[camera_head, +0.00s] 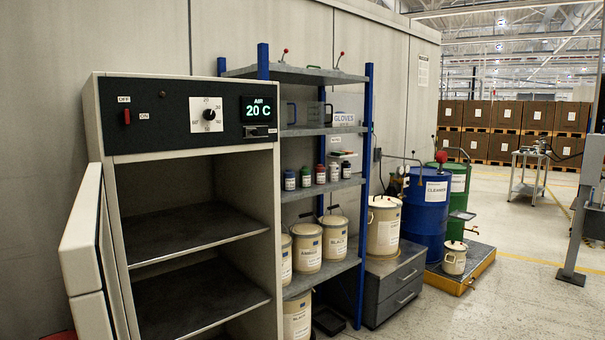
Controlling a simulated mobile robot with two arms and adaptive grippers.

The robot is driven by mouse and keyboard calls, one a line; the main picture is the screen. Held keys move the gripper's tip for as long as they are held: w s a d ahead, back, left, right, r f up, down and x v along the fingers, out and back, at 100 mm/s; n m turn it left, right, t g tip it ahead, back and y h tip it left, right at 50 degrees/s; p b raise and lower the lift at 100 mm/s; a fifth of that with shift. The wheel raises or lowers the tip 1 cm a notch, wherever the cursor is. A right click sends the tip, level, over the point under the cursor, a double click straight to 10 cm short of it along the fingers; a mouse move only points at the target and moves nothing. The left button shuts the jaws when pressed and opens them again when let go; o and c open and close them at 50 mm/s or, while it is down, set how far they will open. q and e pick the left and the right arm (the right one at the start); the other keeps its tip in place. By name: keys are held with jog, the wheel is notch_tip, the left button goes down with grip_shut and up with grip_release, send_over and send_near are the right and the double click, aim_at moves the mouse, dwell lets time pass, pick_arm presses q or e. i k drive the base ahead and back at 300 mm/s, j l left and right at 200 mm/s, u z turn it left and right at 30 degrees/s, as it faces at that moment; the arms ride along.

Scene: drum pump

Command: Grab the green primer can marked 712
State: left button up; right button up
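Several small primer cans (320,174) with white labels stand in a row on the middle shelf of the blue-posted rack. The others look dark blue, red or dark. Their label numbers are too small to read, so I cannot tell which is marked 712. Neither of my grippers shows in the head view.
An open grey oven cabinet (195,240) with empty shelves stands left of the rack (365,220), its door swung left. Cream pails (335,238) fill the lower shelf. A drawer unit (395,288) and blue drum (425,215) stand right. The floor at right is mostly clear.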

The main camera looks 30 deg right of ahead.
aim_at(305, 173)
jog(key=i+l+u, duration=0.1)
jog(key=i+l, duration=0.15)
jog(key=i+l+u, duration=0.1)
jog(key=l, duration=0.35)
jog(key=i+l+u, duration=0.1)
jog(key=i+l, duration=0.45)
jog(key=l, duration=0.25)
jog(key=i+l+u, duration=0.15)
jog(key=l, duration=0.25)
